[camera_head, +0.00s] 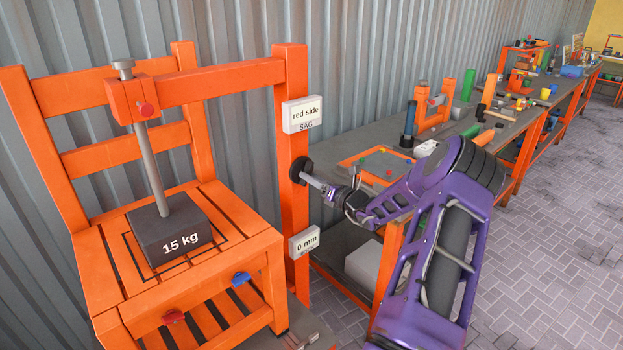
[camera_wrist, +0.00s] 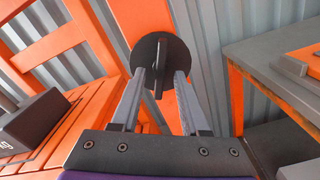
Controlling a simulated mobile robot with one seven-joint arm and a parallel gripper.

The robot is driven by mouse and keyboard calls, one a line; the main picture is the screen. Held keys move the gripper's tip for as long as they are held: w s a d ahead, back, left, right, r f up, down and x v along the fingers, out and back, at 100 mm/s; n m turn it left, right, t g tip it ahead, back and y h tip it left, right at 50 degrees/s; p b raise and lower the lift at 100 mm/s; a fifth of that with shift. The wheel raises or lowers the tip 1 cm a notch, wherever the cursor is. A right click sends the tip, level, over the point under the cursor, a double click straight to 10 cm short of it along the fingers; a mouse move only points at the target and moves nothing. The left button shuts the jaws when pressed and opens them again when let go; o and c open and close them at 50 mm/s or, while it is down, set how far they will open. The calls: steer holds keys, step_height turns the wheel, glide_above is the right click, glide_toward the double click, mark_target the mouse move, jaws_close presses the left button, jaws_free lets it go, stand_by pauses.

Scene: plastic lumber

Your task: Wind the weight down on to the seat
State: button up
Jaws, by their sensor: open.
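The dark weight marked "15 kg" (camera_head: 172,236) hangs on a grey rod (camera_head: 153,168) over the square outline on the orange seat (camera_head: 110,262). I cannot tell whether its underside touches the slats. In the wrist view part of the weight (camera_wrist: 35,122) shows at the left edge. A black round knob (camera_head: 299,169) sits on the orange post; in the wrist view its disc (camera_wrist: 160,50) has a raised bar across it. My gripper (camera_head: 314,180) is open in front of the knob. In the wrist view its fingertips (camera_wrist: 160,76) lie either side of the bar, with gaps.
A sign "red side SAG" (camera_head: 303,114) is above the knob and a "0 mm" sign (camera_head: 305,242) below it. An orange beam (camera_head: 215,80) crosses from post to rod. A grey-topped bench (camera_head: 338,153) with tools stands right. Paved floor (camera_head: 540,270) is open at right.

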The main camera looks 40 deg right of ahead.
steer(key=s+d, duration=0.1)
steer(key=s, duration=1.5)
steer(key=shift+s+d, duration=0.15)
steer(key=shift+s, duration=0.25)
